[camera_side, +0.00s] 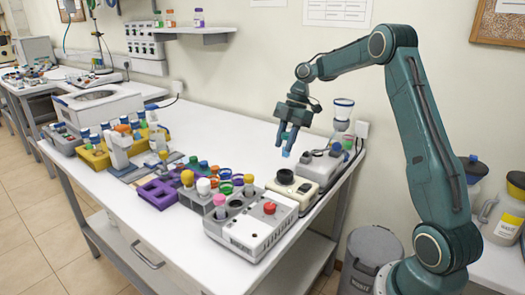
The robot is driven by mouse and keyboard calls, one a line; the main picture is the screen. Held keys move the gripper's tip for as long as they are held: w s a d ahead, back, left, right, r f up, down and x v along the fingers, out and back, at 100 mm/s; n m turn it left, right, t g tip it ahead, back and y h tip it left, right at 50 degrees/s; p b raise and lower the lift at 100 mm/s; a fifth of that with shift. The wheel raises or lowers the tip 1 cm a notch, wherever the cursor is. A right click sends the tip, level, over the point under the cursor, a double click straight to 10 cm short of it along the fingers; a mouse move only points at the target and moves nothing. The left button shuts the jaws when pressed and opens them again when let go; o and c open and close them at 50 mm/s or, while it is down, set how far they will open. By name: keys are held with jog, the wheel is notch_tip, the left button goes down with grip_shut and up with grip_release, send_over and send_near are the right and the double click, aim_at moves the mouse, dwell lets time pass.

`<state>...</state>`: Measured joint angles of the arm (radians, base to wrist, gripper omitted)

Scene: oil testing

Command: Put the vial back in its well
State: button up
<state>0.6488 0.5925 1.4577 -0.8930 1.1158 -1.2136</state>
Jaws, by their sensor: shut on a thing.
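My gripper (287,139) hangs in the air above the back right of the white bench, fingers pointing down. It is shut on the vial (286,153), of which only a small light-blue part shows below the fingertips. The fingers hide the rest. Below it stands a cream device (304,192) with a black round top (285,176); the vial is clear above it. A grey block device (262,232) with a red button (269,208) has dark round openings and capped vials at its left. I cannot tell which well belongs to the held vial.
A purple rack (150,194) and several colour-capped vials stand left of the grey device. A yellow rack (95,158) is farther left. A grey device with a clear funnel (342,112) stands at the right. The bench's back middle (225,125) is bare.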

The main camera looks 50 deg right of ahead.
aim_at(284, 135)
jog(key=shift+r, duration=1.85)
jog(key=shift+w+a+r, duration=0.15)
jog(key=shift+a+r, duration=0.05)
jog(key=shift+a, duration=0.05)
jog(key=w+a+n+g, duration=0.1)
jog(key=w+a+n, duration=0.15)
jog(key=a, duration=0.65)
jog(key=w+a+n+g, duration=0.1)
jog(key=a+n, duration=0.3)
jog(key=a, duration=0.5)
notch_tip(284, 135, down, 7)
jog(key=shift+w+r, duration=0.2)
jog(key=shift+f+m, duration=0.25)
jog(key=shift+f, duration=1.65)
jog(key=shift+f, duration=1.65)
